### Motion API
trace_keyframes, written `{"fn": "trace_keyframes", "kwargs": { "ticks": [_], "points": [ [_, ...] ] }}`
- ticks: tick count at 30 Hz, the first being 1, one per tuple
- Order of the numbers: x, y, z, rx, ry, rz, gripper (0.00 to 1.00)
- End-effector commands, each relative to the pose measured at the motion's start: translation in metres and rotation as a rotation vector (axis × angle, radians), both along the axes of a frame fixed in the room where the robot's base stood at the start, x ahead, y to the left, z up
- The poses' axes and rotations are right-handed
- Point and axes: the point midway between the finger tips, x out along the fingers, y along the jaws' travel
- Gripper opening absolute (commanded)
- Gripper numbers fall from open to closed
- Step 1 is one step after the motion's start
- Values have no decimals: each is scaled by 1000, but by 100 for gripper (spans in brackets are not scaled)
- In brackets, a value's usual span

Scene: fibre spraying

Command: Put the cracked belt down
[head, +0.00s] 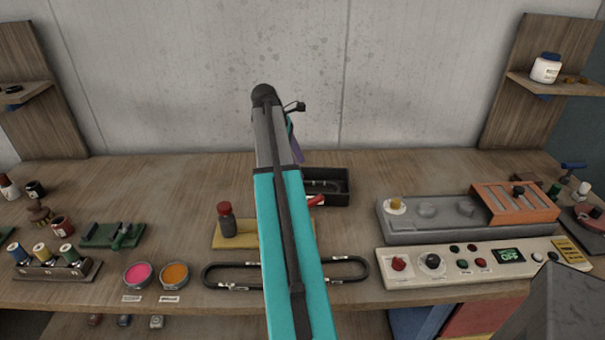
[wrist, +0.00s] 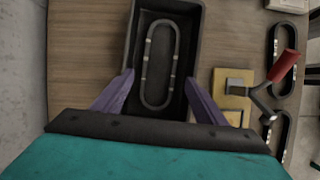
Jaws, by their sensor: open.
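A grey looped belt (wrist: 147,75) with light marks lies in the black tray (wrist: 194,25) in the wrist view. The tray also shows in the head view (head: 338,172), where my arm hides its left part. My gripper (wrist: 160,78) is open, its purple fingers apart on either side of the belt's near half, with nothing held between them. In the head view only a purple finger (head: 297,150) shows behind my arm. I cannot make out cracks on either belt.
A control panel (head: 450,277) and grey unit (head: 400,236) stand right. Bare wood lies left of the tray.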

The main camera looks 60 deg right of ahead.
Motion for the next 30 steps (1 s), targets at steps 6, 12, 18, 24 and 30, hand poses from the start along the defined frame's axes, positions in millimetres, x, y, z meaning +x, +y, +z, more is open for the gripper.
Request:
{"fn": "trace_keyframes", "kwargs": {
  "ticks": [6,12,18,24,30],
  "points": [
    [9,4,21,-2,-1,1,66],
    [11,6,30,0,0,0,66],
    [11,7,31,0,0,1,66],
    [11,7,31,0,0,1,66],
    [11,7,31,0,0,1,66]
  ]
}}
